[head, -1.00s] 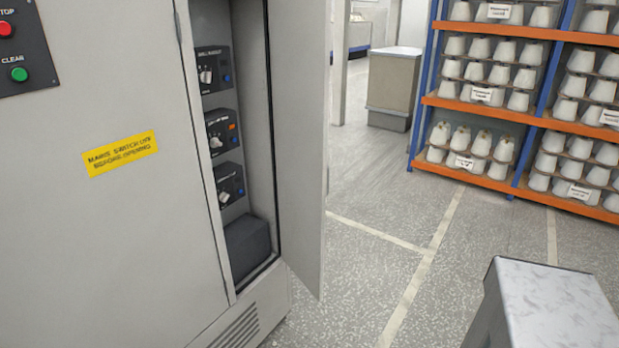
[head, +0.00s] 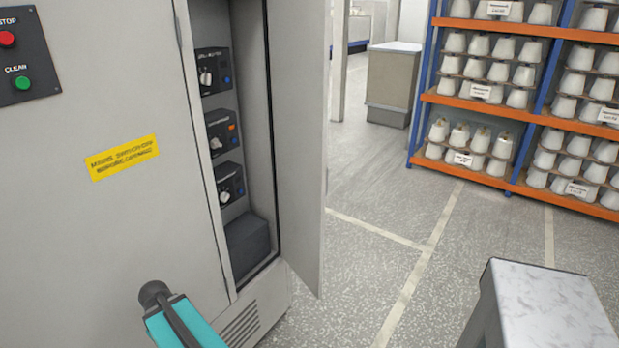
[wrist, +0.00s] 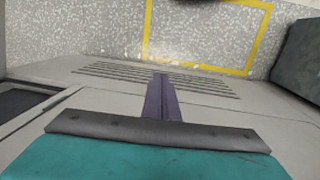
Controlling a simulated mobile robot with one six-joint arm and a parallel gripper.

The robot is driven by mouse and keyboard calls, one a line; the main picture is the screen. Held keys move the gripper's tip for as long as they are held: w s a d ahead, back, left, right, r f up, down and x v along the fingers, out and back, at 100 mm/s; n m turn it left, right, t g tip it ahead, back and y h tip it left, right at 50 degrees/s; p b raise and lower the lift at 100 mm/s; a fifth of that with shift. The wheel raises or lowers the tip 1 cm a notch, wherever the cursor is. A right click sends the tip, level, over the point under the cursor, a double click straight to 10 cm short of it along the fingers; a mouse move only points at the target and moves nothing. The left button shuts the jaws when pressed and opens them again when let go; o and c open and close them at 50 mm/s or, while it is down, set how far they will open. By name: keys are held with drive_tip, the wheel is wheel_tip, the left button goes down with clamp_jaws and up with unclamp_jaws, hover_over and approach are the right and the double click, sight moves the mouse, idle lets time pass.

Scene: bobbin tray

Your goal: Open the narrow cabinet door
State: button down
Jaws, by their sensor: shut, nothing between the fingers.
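The narrow cabinet door (head: 302,150) is a tall grey panel in the head view. It stands swung wide open on the right side of the narrow compartment (head: 262,190), whose dark control modules show. My gripper (wrist: 160,88) is shut and empty in the wrist view, its fingers pointing across the grey, slotted lower cabinet front. In the head view a teal and black part of my arm shows at the bottom, in front of the wide cabinet panel, left of the door. The fingers cannot be made out there. The gripper appears apart from the door.
A grey bench with a speckled top (head: 555,305) stands at the lower right. A rack (head: 470,105) of white bobbins stands behind. Speckled floor (head: 365,285) lies clear between the door and the bench. A yellow label (head: 123,157) is on the wide panel.

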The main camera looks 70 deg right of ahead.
sight(312, 187)
drive_tip(key=s+d+r+m+t+h+p, duration=0.1)
drive_tip(key=s+d+r+h, duration=0.15)
drive_tip(key=d+r, duration=0.9)
drive_tip(key=s+d+r+m+t+h+p, duration=0.1)
drive_tip(key=s+d+r+m, duration=0.15)
drive_tip(key=d+r, duration=0.85)
drive_tip(key=s+d+r+h, duration=0.1)
drive_tip(key=s+d+r, duration=0.2)
drive_tip(key=s+r, duration=0.2)
drive_tip(key=s+d+r+m+h+p, duration=0.1)
drive_tip(key=s+d+r, duration=0.3)
drive_tip(key=r, duration=0.6)
drive_tip(key=s+d+r+g+h, duration=0.1)
drive_tip(key=s+d+r, duration=0.2)
drive_tip(key=s+r, duration=0.4)
drive_tip(key=shift+d+r+m+p, duration=0.25)
drive_tip(key=shift+r+m+p, duration=0.1)
drive_tip(key=shift+r, duration=0.4)
drive_tip(key=shift+d+f, duration=0.1)
